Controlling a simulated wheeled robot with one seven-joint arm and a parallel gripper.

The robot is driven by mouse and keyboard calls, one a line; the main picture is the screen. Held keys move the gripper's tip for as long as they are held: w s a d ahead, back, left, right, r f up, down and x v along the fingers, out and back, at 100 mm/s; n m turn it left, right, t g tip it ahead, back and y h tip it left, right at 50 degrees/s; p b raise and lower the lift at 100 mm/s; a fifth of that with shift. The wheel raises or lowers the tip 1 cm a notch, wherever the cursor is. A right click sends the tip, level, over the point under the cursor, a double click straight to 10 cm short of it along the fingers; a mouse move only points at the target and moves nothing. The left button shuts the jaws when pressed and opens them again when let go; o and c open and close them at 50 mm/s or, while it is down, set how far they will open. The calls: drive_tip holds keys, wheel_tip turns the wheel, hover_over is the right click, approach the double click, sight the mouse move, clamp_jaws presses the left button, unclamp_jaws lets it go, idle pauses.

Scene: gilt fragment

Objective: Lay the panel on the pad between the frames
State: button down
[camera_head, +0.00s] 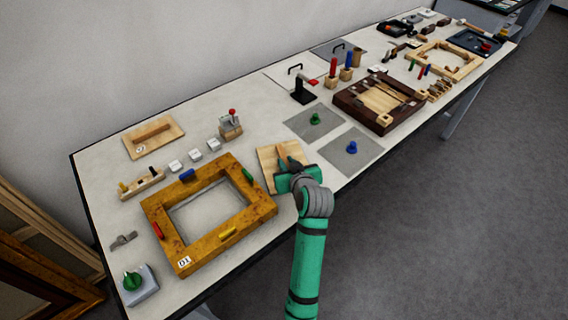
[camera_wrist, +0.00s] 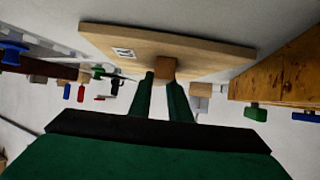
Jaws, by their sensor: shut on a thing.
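The light wood panel (camera_head: 267,168) is at my gripper (camera_head: 284,158), just right of the large gilt frame marked D1 (camera_head: 164,228). In the wrist view my gripper (camera_wrist: 163,84) is shut on the small wooden block of the panel (camera_wrist: 195,46), which carries a white label. The height of the panel above the table is hard to tell. Two flat grey pads lie between the gilt frame and the dark brown frame (camera_head: 348,105). The farther pad (camera_head: 296,123) bears a green knob (camera_head: 315,119); the nearer pad (camera_head: 368,151) bears a blue knob (camera_head: 352,147).
A black stand (camera_head: 302,94) and red and blue-handled tools stand behind the pads. A small block device with a red knob (camera_head: 230,125) and several white blocks stand behind the gilt frame. The table's front edge runs close beside my arm.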

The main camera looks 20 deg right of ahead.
drive_tip(key=shift+d, duration=0.1)
drive_tip(key=c, duration=2.1)
unclamp_jaws()
drive_tip(key=shift+f, duration=0.15)
drive_tip(key=o, duration=0.5)
drive_tip(key=shift+s+d, duration=0.1)
drive_tip(key=shift+c, duration=0.2)
